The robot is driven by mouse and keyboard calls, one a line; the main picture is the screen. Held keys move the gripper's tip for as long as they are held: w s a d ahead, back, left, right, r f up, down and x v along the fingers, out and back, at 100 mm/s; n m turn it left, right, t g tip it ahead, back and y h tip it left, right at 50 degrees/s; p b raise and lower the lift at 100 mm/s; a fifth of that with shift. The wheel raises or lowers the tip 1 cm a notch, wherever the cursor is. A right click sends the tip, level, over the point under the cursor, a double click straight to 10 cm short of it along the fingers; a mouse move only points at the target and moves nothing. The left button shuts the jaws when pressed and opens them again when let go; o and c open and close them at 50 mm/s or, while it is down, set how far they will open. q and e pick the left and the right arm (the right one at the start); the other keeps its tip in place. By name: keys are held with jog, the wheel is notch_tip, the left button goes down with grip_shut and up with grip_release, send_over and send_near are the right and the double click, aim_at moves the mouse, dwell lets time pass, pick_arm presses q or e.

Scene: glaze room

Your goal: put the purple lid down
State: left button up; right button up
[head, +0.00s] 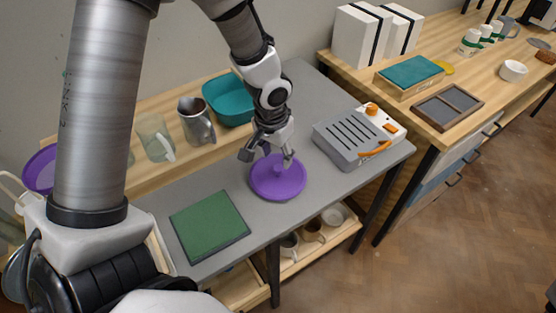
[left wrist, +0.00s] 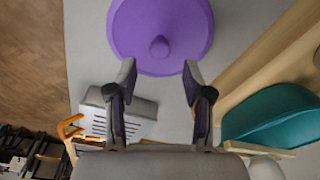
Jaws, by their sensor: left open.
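The purple lid (head: 290,188) lies flat on the grey tabletop (head: 225,178), near its middle, with its round knob facing up. It also shows at the top of the left wrist view (left wrist: 130,30), its upper edge cut off by the frame. My left gripper (head: 267,159) is open just above the lid. In the left wrist view, the spread fingertips of my left gripper (left wrist: 160,73) stand at the lid's near edge, and the knob (left wrist: 160,47) is beyond them, in line with the gap. Nothing is between the fingers. My right gripper is not in view.
A green mat (head: 209,226) lies left of the lid, and a grey slotted device (head: 345,140) with orange parts stands right. Behind are a teal bin (head: 228,100), a metal pitcher (head: 195,120) and a clear jug (head: 155,138). Bare grey surface surrounds the lid.

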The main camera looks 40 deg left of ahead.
pick_arm(q)
notch_tip(320, 180, up, 6)
jog(key=shift+s+r, duration=0.15)
jog(key=shift+s, duration=0.3)
